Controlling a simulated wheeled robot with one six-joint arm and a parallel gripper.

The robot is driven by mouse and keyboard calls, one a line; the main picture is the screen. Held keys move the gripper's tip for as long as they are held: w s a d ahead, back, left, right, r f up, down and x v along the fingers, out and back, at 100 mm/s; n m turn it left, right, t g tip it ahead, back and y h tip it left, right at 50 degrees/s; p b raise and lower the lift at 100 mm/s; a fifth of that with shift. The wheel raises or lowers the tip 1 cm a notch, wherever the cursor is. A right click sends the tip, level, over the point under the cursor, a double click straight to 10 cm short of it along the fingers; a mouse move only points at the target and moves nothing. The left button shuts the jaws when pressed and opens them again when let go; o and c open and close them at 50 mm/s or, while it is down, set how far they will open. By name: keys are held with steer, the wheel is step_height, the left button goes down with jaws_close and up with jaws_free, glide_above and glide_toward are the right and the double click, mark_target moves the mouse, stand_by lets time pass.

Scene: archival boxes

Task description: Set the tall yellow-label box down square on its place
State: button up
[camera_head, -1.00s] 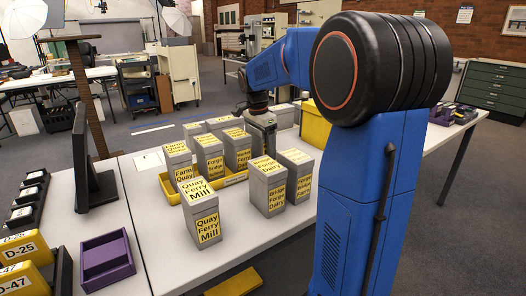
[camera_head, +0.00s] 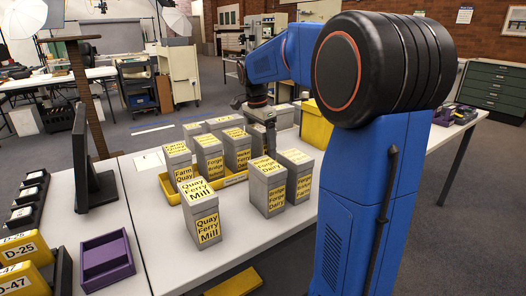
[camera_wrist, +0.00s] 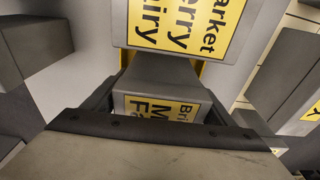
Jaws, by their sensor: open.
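Several tall grey boxes with yellow labels stand in and around a yellow tray (camera_head: 172,192) in the head view. My gripper (camera_head: 263,123) points down at the tray's right end, partly hidden behind the front boxes. In the wrist view its jaws (camera_wrist: 160,100) are open around a grey box (camera_wrist: 165,72), whose partly covered label begins "Bri", "M", "Fa". Beside it stands a box reading "Market", "Ferry", "Dairy" (camera_wrist: 185,25), cut off by the frame edge. Whether the jaws touch the box, and its base, are hidden.
A "Quay Ferry Mill" box (camera_head: 207,222) and two others (camera_head: 267,190) (camera_head: 297,180) stand in front of the tray. A yellow bin (camera_head: 316,125) is behind, right. A monitor (camera_head: 85,160) and purple tray (camera_head: 106,262) are left.

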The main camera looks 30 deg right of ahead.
mark_target(260, 127)
steer(key=r, duration=0.6)
steer(key=a+r, duration=0.1)
steer(key=r, duration=0.2)
steer(key=shift+a+r, duration=0.1)
steer(key=shift+r, duration=0.2)
